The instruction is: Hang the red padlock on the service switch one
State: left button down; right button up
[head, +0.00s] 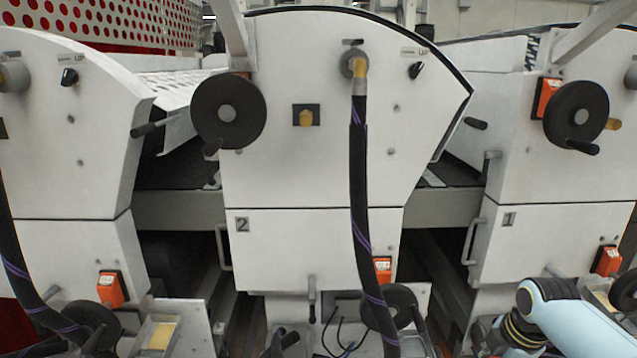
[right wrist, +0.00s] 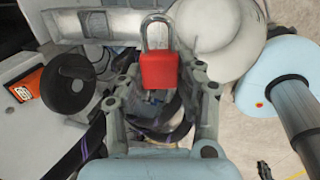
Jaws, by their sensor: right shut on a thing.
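In the right wrist view, the red padlock (right wrist: 158,72) sits between the fingers of my right gripper (right wrist: 160,85), which is shut on its body. Its metal shackle points up in that view, away from the palm. In the head view my light-blue right arm comes in at the lower right; the padlock cannot be made out there. The unit with the plate marked 1 (head: 509,219) stands at the right. It carries an orange box (head: 547,92) behind a handwheel and a lower orange box (head: 606,261). I cannot tell which part is service switch one. My left gripper is out of view.
The unit marked 2 (head: 242,225) stands in the middle, with a black hose (head: 358,180) hanging down its front. Black handwheels (head: 228,112) and grab handles (head: 472,242) stick out from the units. A dark gap separates units 2 and 1.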

notch_tip(320, 180, up, 17)
jog(key=p, duration=1.4)
jog(key=shift+r, duration=0.15)
jog(key=shift+w, duration=0.15)
